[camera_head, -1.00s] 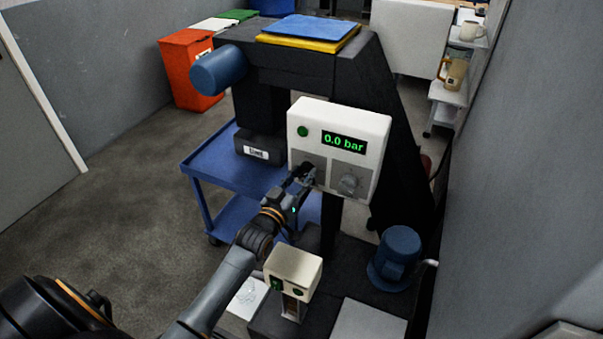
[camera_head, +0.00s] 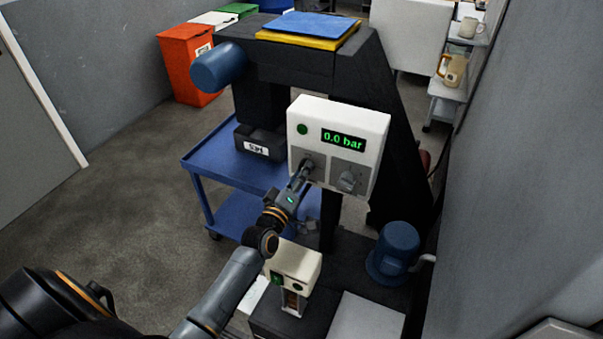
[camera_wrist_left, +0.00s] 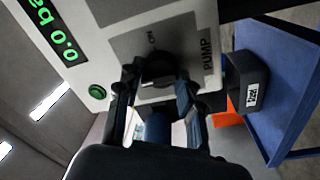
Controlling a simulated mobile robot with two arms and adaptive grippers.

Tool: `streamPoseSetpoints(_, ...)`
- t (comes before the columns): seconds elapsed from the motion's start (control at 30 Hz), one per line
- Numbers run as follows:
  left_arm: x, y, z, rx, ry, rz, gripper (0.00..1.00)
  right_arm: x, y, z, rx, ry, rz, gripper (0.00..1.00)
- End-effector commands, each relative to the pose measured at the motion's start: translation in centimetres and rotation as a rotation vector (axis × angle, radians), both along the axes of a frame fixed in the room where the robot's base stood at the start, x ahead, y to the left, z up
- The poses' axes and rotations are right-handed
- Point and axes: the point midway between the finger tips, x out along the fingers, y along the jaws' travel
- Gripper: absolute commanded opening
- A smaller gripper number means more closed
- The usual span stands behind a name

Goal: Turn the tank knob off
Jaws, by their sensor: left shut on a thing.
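A white control box (camera_head: 345,113) carries two knobs on grey plates and a green display reading 0.0 bar. My left gripper (camera_head: 306,166) is at the left-hand knob. In the left wrist view, the fingers of my left gripper (camera_wrist_left: 157,78) are closed on either side of this dark pump knob (camera_wrist_left: 157,66). Its plate reads PUMP, with ON beside the knob. The fingers partly hide the knob. My right gripper is not in view.
A small white button box (camera_head: 293,262) stands below my left arm. A blue motor (camera_head: 397,249) sits right of it. A blue cart (camera_head: 212,166) stands behind, with floor free to its left. A grey wall (camera_head: 520,180) closes the right side.

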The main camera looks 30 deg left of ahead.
Motion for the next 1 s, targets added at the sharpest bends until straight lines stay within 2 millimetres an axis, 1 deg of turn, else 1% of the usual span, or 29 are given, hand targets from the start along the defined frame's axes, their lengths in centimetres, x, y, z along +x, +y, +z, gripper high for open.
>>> streamPoseSetpoints(0.2, 0.00, -0.01, -0.07, -0.031, -0.001, 0.000, 0.06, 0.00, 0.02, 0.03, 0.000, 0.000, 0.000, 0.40)
streamPoseSetpoints(0.57, -0.01, -0.02, -0.08, -0.035, -0.001, -0.001, 0.06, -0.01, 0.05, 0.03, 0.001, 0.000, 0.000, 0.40)
streamPoseSetpoints(0.6, -0.01, -0.02, -0.08, -0.035, -0.001, -0.001, 0.41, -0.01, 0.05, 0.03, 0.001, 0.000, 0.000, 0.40)
streamPoseSetpoints(0.7, -0.01, -0.03, -0.07, -0.034, -0.001, -0.001, 0.60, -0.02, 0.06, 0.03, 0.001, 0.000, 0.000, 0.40)
streamPoseSetpoints(1.0, -0.09, -0.03, -0.06, -0.032, -0.001, 0.000, 0.60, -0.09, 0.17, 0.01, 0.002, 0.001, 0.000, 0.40)
